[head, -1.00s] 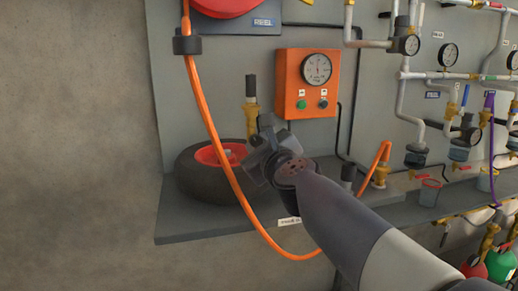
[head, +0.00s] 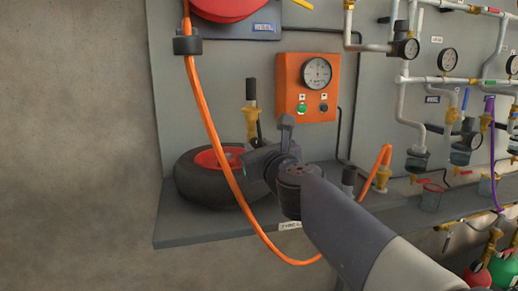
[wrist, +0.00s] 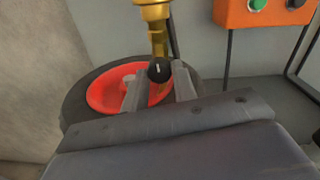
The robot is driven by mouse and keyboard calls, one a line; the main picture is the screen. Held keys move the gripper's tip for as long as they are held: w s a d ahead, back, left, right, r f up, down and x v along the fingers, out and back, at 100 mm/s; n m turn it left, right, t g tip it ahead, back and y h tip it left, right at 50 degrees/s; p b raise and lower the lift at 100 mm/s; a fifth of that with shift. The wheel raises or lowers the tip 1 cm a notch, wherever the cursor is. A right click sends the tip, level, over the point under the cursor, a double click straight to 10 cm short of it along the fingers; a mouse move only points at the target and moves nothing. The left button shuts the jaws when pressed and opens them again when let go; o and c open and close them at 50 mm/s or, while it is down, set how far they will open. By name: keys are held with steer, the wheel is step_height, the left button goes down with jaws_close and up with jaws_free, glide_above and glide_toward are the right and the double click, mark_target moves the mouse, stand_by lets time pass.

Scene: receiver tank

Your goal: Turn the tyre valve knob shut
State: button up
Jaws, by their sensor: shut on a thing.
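The tyre (head: 190,190) with a red hub (head: 207,159) lies flat on the grey shelf; it also shows in the wrist view (wrist: 75,112). A brass valve fitting (head: 251,122) stands behind it, and its brass body (wrist: 153,12) shows at the top of the wrist view. The black round valve knob (wrist: 159,70) has a short white mark that looks near upright. My gripper (wrist: 160,78) is shut on the knob, one finger on each side. In the head view my gripper (head: 262,157) hides the knob.
An orange hose (head: 212,130) hangs in front of the tyre and loops below the shelf edge. An orange gauge box (head: 290,90) is on the wall just above my gripper. Pipes and gauges (head: 447,56) fill the right side.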

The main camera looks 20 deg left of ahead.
steer(key=o, duration=1)
steer(key=shift+p+v, duration=0.3)
steer(key=shift+v, duration=5.15)
steer(key=shift+w, duration=0.1)
steer(key=x, duration=1)
steer(key=shift+w+a+b, duration=0.25)
steer(key=shift+w+b, duration=0.05)
